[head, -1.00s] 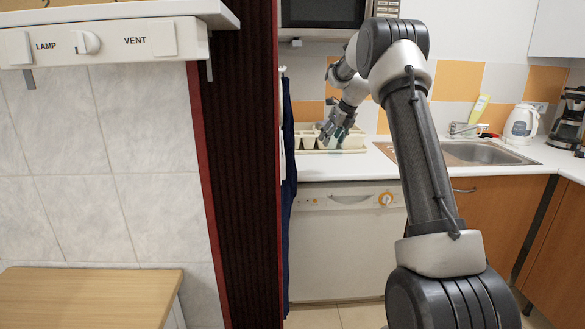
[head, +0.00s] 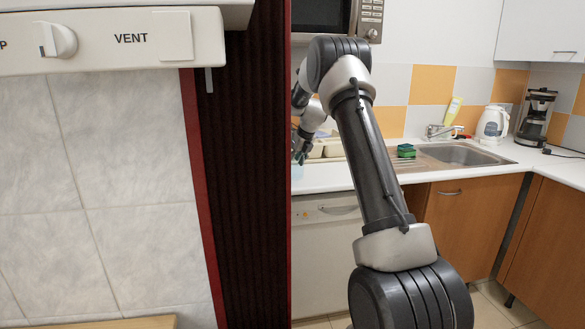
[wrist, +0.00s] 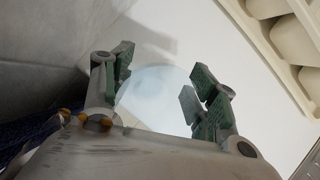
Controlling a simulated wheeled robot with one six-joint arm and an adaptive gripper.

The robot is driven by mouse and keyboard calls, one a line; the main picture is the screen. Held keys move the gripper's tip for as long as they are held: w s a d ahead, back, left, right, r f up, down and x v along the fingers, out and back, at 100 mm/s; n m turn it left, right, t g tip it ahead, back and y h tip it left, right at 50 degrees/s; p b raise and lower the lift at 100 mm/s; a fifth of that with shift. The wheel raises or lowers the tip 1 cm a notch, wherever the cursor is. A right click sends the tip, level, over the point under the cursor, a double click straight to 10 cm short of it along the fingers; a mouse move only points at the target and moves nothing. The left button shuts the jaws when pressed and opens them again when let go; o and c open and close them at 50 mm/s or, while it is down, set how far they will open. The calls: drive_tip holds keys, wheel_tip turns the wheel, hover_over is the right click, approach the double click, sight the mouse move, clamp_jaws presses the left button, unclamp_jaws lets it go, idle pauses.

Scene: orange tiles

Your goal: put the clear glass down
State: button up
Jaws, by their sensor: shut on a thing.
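My gripper (head: 300,152) is at the left end of the visible counter, partly cut off by the dark partition. The clear glass (head: 298,172) shows as a faint bluish shape just under the fingers. In the wrist view, the glass (wrist: 152,92) is a pale, bluish round shape between the green-padded fingers of my gripper (wrist: 158,80). The fingers are shut on it. White counter surface lies below it. I cannot tell whether the glass base touches the counter.
A cream rack (wrist: 285,45) lies right of the gripper in the wrist view. A green sponge (head: 406,151), sink (head: 465,154), kettle (head: 492,124) and coffee maker (head: 536,115) are farther right. The dark partition (head: 245,180) stands close on the left. Bare counter (head: 440,172) shows in front of the sink.

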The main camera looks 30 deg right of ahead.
wheel_tip(320, 180, down, 2)
drive_tip(key=shift+f, duration=0.25)
drive_tip(key=o, duration=1.2)
drive_tip(key=shift+r, duration=0.1)
